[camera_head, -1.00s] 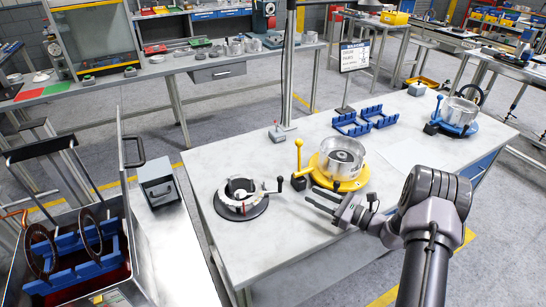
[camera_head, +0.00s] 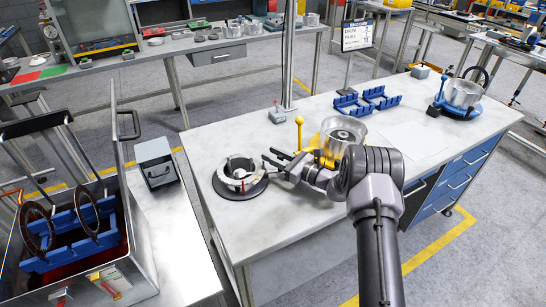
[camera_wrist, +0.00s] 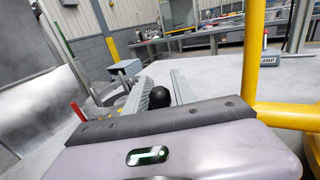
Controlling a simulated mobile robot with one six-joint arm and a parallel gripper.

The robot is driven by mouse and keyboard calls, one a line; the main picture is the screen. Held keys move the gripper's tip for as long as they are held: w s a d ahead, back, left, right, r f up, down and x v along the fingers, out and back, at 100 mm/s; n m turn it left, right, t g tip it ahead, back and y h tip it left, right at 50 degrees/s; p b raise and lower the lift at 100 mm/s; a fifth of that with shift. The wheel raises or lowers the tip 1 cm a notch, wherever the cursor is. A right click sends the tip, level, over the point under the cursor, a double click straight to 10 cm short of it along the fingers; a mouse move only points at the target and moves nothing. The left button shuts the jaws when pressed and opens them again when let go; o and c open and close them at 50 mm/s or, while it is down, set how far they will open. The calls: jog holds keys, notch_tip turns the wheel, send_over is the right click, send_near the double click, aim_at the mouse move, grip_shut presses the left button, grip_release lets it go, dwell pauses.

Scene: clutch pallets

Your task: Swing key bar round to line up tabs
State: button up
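The key bar's black knob (camera_wrist: 160,97) shows in the wrist view, between the two fingers of my gripper (camera_wrist: 163,85). The fingers stand apart. I cannot tell whether they touch the knob. In the head view my gripper (camera_head: 268,157) is at the right side of the round fixture (camera_head: 241,178), which has a pale ring on a black base. A red mark shows on the ring. The fingers and wrist hide the bar's knob in the head view, and the tabs are too small to tell apart.
A yellow-based fixture with a metal drum (camera_head: 343,130) and a yellow upright handle (camera_head: 299,133) stands close behind my gripper. Blue cradles (camera_head: 352,105) and a blue fixture (camera_head: 462,95) are farther back. A bin (camera_head: 145,240) stands left. The bench front is clear.

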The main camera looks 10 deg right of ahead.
grip_shut()
dwell(1.5)
